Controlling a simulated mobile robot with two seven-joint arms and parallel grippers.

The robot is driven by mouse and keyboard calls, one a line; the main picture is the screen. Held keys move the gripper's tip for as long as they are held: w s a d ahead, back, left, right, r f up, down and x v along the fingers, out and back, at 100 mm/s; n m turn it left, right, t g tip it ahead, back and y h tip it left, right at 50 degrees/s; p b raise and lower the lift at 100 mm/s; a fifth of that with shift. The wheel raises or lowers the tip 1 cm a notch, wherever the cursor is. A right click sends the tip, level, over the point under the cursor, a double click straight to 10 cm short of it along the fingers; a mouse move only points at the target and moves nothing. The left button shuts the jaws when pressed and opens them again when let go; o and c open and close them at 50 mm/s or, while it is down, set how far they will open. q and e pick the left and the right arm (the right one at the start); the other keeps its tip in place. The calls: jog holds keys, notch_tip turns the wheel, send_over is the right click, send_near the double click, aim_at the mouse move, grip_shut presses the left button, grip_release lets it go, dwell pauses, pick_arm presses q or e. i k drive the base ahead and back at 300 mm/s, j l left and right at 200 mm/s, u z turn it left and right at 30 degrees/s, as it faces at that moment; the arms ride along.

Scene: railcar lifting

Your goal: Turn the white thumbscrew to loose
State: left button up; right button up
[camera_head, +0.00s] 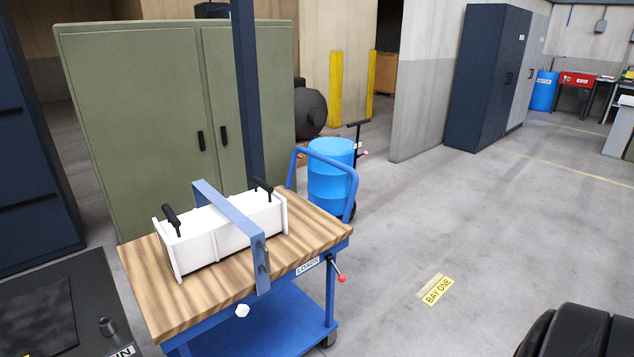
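The white thumbscrew (242,310) is a small white knob at the front side of the cart, just below the wooden top's edge and near the lower end of a blue strap bar (250,228). Its thread and how tight it sits cannot be made out. The blue bar runs over a white box (205,240) with two black handles, which stands on the wooden cart top (165,310). Neither of my grippers is in view.
The blue cart has a push handle (325,158) and a red-knobbed lever (341,278) at its right side. A blue drum (330,185) stands behind it. A green cabinet (140,120) is at the back left. The floor to the cart's right is open.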

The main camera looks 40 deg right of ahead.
aim_at(242, 310)
jog(key=l, duration=0.7)
jog(key=l+u, duration=0.1)
jog(key=l, duration=0.6)
jog(key=l+u, duration=0.1)
jog(key=l, duration=0.6)
jog(key=k+l, duration=0.1)
jog(key=l, duration=0.55)
jog(key=l+u, duration=0.1)
jog(key=l, duration=0.6)
jog(key=k+l, duration=0.15)
jog(key=l, duration=0.55)
jog(key=k+l+u, duration=0.15)
jog(key=l, duration=1.2)
